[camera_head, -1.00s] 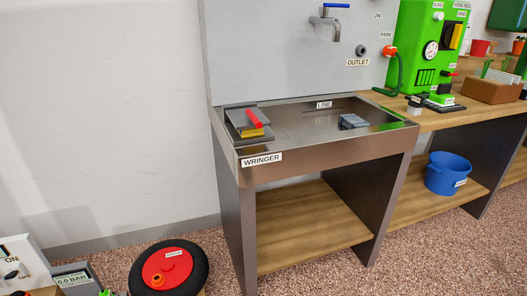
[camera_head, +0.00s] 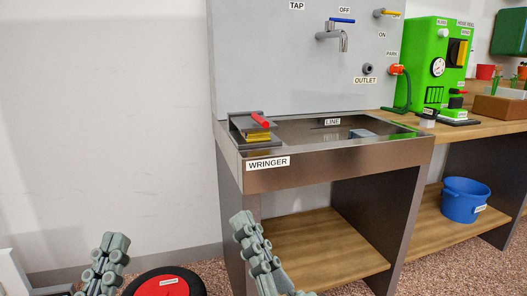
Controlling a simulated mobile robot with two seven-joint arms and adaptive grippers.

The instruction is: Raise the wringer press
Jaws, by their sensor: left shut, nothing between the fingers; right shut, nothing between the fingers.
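The wringer (camera_head: 246,120) sits at the left end of the steel sink, above the WRINGER label (camera_head: 268,163). It has dark grey plates and a red handle (camera_head: 260,119) on its upper plate. A yellow block (camera_head: 258,138) shows between the plates, so the press looks lowered over it. My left gripper (camera_head: 116,242) is shut and empty at the lower left, away from the sink. My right gripper (camera_head: 241,222) is shut and empty in front of the sink, below the wringer in the picture. Neither gripper touches the wringer.
The sink's front wall (camera_head: 360,161) and rim lie around the wringer. A tap (camera_head: 334,34) juts from the back panel. A grey-blue block (camera_head: 362,134) lies in the basin. A red-topped round item (camera_head: 160,285) is on the floor. A blue bucket (camera_head: 461,200) stands at right.

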